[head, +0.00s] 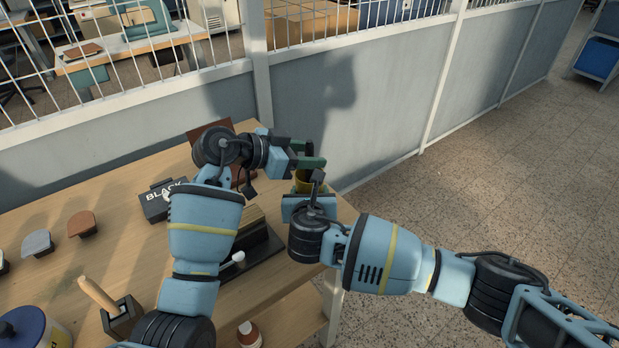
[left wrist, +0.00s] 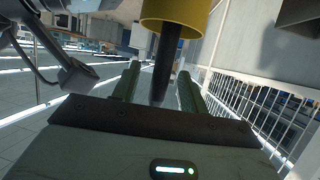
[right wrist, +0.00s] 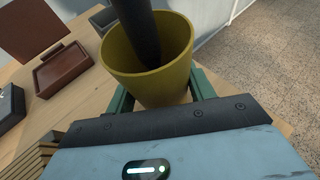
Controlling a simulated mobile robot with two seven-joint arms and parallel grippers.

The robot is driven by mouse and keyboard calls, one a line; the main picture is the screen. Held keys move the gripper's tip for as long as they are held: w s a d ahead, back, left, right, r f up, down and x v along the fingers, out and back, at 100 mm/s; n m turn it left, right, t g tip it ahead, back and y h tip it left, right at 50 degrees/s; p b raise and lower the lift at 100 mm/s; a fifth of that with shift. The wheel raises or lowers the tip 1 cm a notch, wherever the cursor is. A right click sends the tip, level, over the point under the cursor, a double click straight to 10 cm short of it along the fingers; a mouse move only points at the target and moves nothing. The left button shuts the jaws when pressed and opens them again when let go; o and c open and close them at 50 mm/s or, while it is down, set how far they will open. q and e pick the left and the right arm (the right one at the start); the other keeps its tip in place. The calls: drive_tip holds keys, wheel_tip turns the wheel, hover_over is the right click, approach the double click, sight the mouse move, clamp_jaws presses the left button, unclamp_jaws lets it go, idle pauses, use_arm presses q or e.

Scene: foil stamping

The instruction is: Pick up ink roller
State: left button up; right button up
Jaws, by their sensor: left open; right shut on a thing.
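A yellow cup (right wrist: 150,72) is held in my right gripper (right wrist: 160,92), which is shut on it above the table. It also shows in the head view (head: 303,185) and at the top of the left wrist view (left wrist: 173,16). A dark rod (right wrist: 136,30) stands in the cup and sticks out of its mouth. It may be the ink roller's handle; its lower end is hidden in the cup. My left gripper (head: 312,162) is open over the cup. In the left wrist view the dark rod (left wrist: 163,65) shows between its two green fingers, with gaps beside it.
The wooden table (head: 170,255) holds a black box (head: 157,204) marked BLACK, a wooden handle (head: 98,293) in a dark block, a blue-yellow can (head: 30,330) and several stamp-like pieces. A brown open case (right wrist: 62,68) lies near the cup. A wall with railing (head: 340,110) stands behind.

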use_arm(q)
drive_tip(key=shift+w+d+f, duration=0.15)
drive_tip(key=shift+w+d, duration=0.05)
drive_tip(key=shift+d, duration=0.1)
clamp_jaws()
wheel_tip(320, 180, up, 18)
idle(0.8)
